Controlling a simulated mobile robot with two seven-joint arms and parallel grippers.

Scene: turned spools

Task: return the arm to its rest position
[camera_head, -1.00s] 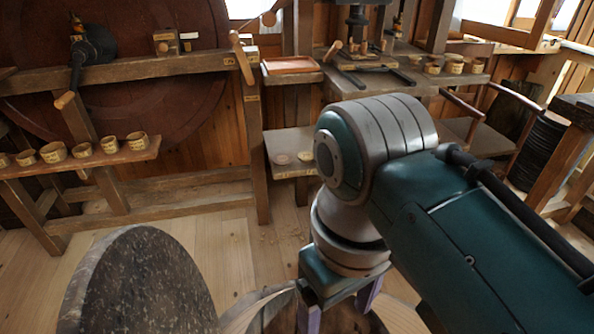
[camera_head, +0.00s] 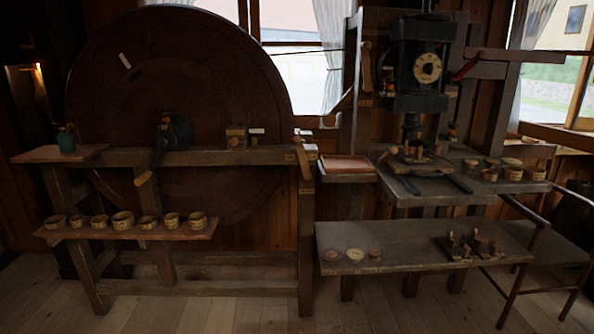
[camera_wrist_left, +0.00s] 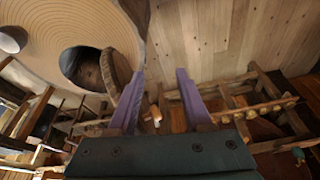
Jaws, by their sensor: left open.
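No arm or gripper of mine shows in the head view. My left gripper (camera_wrist_left: 160,74) shows in the left wrist view. Its two purple fingers are apart, with nothing between the tips; the room shows through the gap. My right gripper is in neither view.
A wooden bench (camera_head: 230,157) with a huge dark wheel (camera_head: 100,90) behind it carries a shelf of several spools (camera_head: 123,220). A press (camera_head: 421,70) and a low table (camera_head: 415,258) stand right. Wrist view: a large pale round wooden piece (camera_wrist_left: 80,20) lies left, beside bare floor (camera_wrist_left: 230,35).

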